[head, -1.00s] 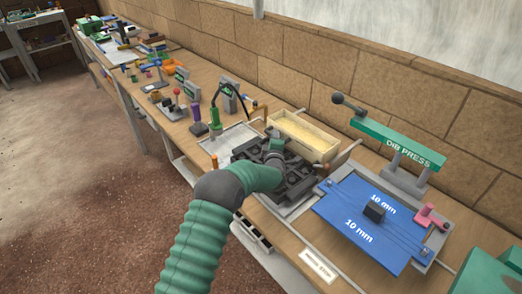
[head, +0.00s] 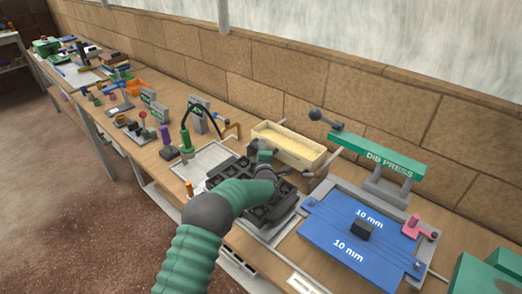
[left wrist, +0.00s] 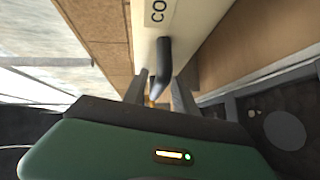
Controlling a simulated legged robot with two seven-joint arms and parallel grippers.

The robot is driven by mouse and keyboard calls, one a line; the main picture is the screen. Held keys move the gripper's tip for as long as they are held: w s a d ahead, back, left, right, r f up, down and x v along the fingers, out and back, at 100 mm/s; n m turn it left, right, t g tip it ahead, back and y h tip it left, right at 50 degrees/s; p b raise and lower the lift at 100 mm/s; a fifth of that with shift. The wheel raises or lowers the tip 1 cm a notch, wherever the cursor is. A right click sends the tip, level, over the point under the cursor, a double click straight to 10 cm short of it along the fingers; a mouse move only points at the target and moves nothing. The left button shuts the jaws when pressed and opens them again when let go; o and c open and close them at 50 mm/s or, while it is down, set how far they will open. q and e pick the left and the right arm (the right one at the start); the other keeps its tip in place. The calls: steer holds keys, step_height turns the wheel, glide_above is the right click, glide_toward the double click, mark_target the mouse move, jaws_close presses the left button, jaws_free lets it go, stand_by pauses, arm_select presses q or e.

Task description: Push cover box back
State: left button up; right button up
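The cover box (head: 303,160) is a cream open-topped box with a pale yellow inside, against the brick wall behind the black moulded tray. In the left wrist view its pale front (left wrist: 185,22) shows the letters "CO" and a dark handle (left wrist: 164,68). My left gripper (head: 268,150) is at the front left of the box, above the tray's far edge. In the left wrist view its two fingers (left wrist: 160,95) stand apart, with the handle between or just beyond them. I cannot tell whether they touch it. My right gripper is out of view.
The black moulded tray (head: 262,212) lies under my left arm. The green DIB PRESS (head: 380,155) and a blue 10 mm board (head: 335,262) stand to the right. A green tool (head: 186,143) and a metal sheet (head: 200,160) are to the left. The brick wall closes the back.

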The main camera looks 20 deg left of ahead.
arm_select(q)
steer(key=shift+d+r, duration=0.1)
steer(key=shift+s+d, duration=0.1)
steer(key=shift+s, duration=0.15)
steer(key=v, duration=1.6)
steer(key=shift+s, duration=0.15)
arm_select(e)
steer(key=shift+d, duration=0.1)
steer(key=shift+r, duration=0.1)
